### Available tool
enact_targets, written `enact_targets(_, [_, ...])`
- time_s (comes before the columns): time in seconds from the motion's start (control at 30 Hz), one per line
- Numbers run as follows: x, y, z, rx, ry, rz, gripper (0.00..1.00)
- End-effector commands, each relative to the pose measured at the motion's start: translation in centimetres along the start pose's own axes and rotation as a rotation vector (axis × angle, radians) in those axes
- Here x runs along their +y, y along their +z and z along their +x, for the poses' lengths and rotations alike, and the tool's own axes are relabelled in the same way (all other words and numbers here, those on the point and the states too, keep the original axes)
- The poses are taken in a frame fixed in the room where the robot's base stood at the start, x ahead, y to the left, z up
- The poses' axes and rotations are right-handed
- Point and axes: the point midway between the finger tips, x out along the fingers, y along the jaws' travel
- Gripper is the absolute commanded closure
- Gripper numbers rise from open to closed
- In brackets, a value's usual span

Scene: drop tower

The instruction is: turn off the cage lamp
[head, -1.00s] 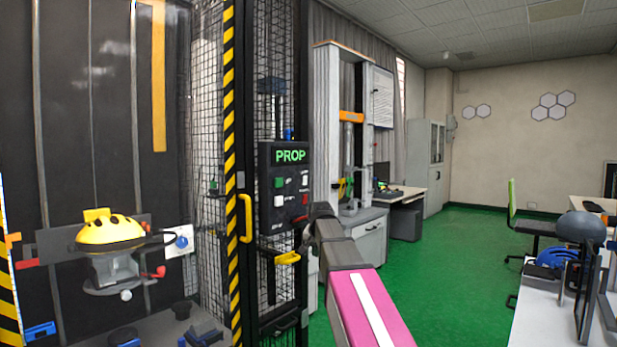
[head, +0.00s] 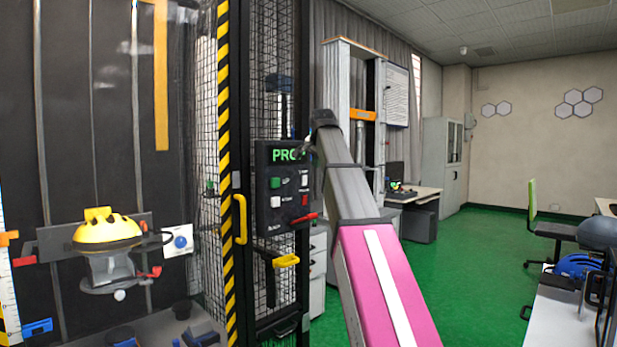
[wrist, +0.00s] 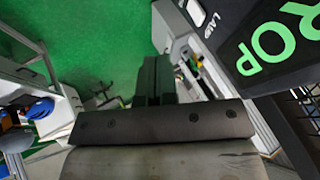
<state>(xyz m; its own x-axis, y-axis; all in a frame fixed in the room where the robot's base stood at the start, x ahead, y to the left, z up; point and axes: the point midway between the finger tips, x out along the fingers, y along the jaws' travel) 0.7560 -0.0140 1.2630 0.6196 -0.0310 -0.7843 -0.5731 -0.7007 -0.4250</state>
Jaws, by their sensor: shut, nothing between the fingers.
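A black control panel (head: 262,190) with a lit green sign stands on the cage front in the head view. It carries a green button (head: 275,182), a red button (head: 305,200), a lower left white switch (head: 275,202) and an upper right white switch (head: 304,180). In the wrist view a white switch (wrist: 196,12) sits beside a label that seems to read LAMP. My gripper (wrist: 154,66) is shut and empty, pointing past the panel's edge, apart from the switch. In the head view its fingers are not clear; my wrist covers the sign's end. I cannot identify the lamp itself.
A red lever (head: 304,219) sticks out low on the panel. A yellow door handle (head: 240,218) and yellow latch (head: 286,260) project from the cage. A yellow helmet (head: 108,232) is inside. Green floor (head: 470,240) is open to the right.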

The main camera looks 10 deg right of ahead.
Motion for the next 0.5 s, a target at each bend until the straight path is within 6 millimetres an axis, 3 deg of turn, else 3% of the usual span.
enact_targets(0.13, [-0.45,-0.54,-1.14,0.007,-0.006,0.012,1.0])
enact_targets(0.5, [-0.47,-0.55,-1.15,0.007,-0.007,0.013,1.0])
